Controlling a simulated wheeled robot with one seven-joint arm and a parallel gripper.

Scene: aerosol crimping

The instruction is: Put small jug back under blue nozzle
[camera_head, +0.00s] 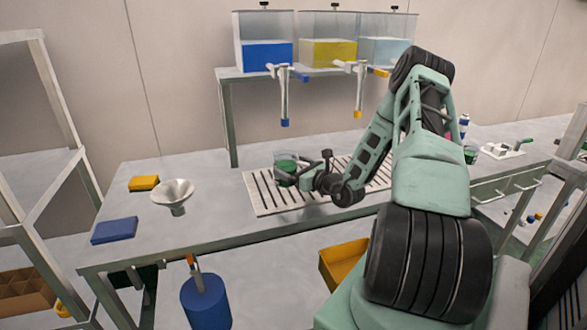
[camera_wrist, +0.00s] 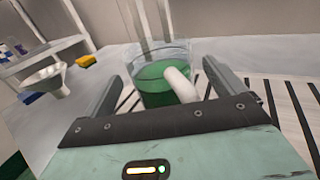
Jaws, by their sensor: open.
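The small jug (camera_head: 287,160) is clear and holds green liquid. It stands on the slatted drip tray (camera_head: 262,197), below the blue-tipped nozzle (camera_head: 285,121) of the blue tank (camera_head: 266,55). My gripper (camera_head: 302,168) is at the jug, coming in from the right. In the wrist view, the jug (camera_wrist: 163,80) sits between the two fingers of my gripper (camera_wrist: 160,92), with its pale handle toward me. The fingers are spread open. I cannot tell whether either finger touches the jug.
Yellow (camera_head: 328,50) and pale blue (camera_head: 385,50) tanks stand on the shelf, with a yellow-tipped nozzle (camera_head: 358,113). A white funnel (camera_head: 174,195), a yellow sponge-like block (camera_head: 144,183) and a blue one (camera_head: 114,230) are at left. The bench between funnel and tray is free.

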